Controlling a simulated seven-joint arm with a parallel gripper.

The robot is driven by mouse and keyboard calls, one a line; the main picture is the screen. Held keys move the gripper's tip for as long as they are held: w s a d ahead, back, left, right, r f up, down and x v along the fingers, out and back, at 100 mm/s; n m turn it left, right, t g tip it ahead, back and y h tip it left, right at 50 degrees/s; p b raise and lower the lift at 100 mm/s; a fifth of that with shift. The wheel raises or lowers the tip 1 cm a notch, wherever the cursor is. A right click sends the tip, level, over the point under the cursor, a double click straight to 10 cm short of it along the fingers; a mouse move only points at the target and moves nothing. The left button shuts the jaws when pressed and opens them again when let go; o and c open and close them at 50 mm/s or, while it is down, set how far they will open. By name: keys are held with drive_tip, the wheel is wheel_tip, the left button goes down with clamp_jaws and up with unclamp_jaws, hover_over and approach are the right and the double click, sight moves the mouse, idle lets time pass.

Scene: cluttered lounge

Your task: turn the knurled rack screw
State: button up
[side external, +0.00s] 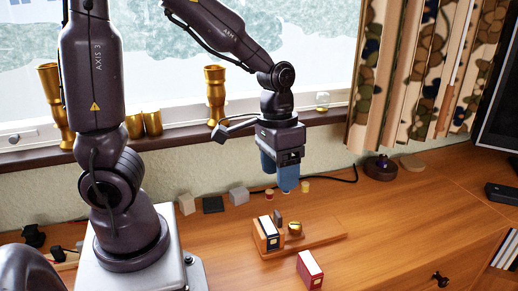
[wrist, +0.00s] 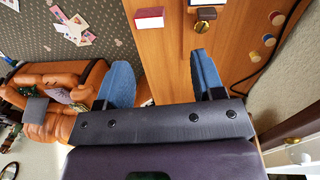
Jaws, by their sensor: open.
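The knurled rack screw appears as a round brass knob (side external: 294,228) on a low wooden rack board (side external: 325,234) on the desk. It also shows as a brass knob (wrist: 207,14) at the top of the wrist view. A dark upright plate (side external: 278,217) and a dark-and-white book (side external: 267,236) stand beside it on the board. My gripper (side external: 278,184) has two blue fingers, apart and empty, above the desk behind the rack. In the wrist view my gripper (wrist: 160,65) is spread, and the knob lies beyond the right fingertip, not between the fingers.
A red box (side external: 310,270) sits in front of the rack. Grey and dark blocks (side external: 238,195) and small coloured pegs (side external: 305,186) line the back near the wall. A black cable and a dark round pot (side external: 380,168) are behind right. The desk's right side is mostly clear.

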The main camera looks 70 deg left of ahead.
drive_tip(key=s+d+r+t, duration=0.1)
drive_tip(key=s+r+t, duration=0.1)
drive_tip(key=s+r, duration=0.2)
drive_tip(key=shift+s+d+r, duration=0.2)
drive_tip(key=shift+r, duration=0.6)
drive_tip(key=m+g+y, duration=0.1)
drive_tip(key=m+g, duration=0.1)
drive_tip(key=m, duration=0.3)
approach(297, 225)
wheel_tip(297, 225, down, 9)
drive_tip(key=shift+d+f, duration=0.15)
drive_tip(key=shift+f, duration=0.1)
